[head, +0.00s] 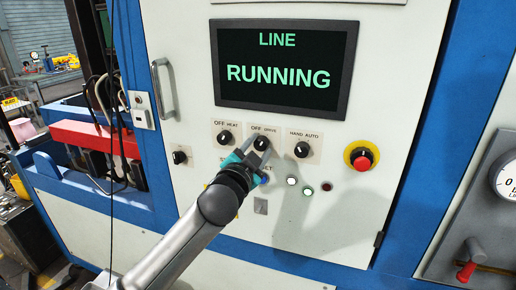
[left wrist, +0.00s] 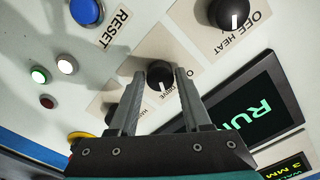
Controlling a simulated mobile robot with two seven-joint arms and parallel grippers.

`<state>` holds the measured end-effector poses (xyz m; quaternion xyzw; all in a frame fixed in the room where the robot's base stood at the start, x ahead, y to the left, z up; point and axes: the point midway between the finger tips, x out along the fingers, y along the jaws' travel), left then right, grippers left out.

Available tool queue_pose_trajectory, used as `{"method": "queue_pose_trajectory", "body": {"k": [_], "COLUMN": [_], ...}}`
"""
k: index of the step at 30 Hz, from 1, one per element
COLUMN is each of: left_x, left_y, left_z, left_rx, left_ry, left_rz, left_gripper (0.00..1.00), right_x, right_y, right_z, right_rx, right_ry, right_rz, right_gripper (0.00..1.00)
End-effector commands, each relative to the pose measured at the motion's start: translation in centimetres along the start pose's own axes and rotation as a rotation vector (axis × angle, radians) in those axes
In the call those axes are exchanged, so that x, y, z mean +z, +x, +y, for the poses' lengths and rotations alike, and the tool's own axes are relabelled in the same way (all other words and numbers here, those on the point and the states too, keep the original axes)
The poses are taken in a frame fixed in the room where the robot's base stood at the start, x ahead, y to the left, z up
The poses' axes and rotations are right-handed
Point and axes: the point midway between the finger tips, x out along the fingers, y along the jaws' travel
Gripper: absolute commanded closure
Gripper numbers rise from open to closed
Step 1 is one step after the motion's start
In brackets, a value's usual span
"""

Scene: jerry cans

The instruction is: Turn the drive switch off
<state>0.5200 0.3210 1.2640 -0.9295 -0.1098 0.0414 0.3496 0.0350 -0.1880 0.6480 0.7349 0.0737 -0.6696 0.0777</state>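The drive switch (head: 262,143) is a black round knob on a plate marked OFF and DRIVE, on the white panel below the screen. In the left wrist view the drive knob (left wrist: 159,73) shows between my two fingertips, its white mark pointing down the picture. My left gripper (head: 249,153) is at the knob from the lower left in the head view. In the left wrist view the left gripper (left wrist: 159,78) is open, one finger on each side of the knob, with small gaps; contact cannot be told. My right gripper is not in view.
The screen (head: 284,68) reads LINE RUNNING. The heat knob (head: 224,137) and hand/auto knob (head: 302,150) flank the drive switch closely. A red emergency button (head: 362,160) is further right. A blue reset button (left wrist: 87,12) and small lamps are nearby. A door handle (head: 163,88) sticks out at left.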

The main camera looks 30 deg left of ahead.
Motion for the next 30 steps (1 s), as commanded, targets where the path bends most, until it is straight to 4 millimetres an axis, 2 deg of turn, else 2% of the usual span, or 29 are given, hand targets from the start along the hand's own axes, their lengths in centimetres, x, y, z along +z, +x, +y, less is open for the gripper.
{"method": "queue_pose_trajectory", "body": {"k": [2,12,23,30], "left_x": [0.01,0.01,0.0,-0.05], "left_y": [-0.01,-0.02,-0.02,-0.03], "left_z": [0.0,0.02,0.01,-0.02], "left_rx": [0.0,0.0,0.0,0.0], "left_ry": [0.0,0.0,-0.021,-0.131], "left_rz": [0.0,0.0,-0.001,-0.002], "left_gripper": [0.62,1.0,1.0,1.0], "right_x": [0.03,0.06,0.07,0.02], "right_y": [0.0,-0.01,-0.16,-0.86], "right_z": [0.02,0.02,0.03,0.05], "right_rx": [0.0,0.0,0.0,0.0], "right_ry": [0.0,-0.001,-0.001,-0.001], "right_rz": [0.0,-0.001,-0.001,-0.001], "right_gripper": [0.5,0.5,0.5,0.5]}}
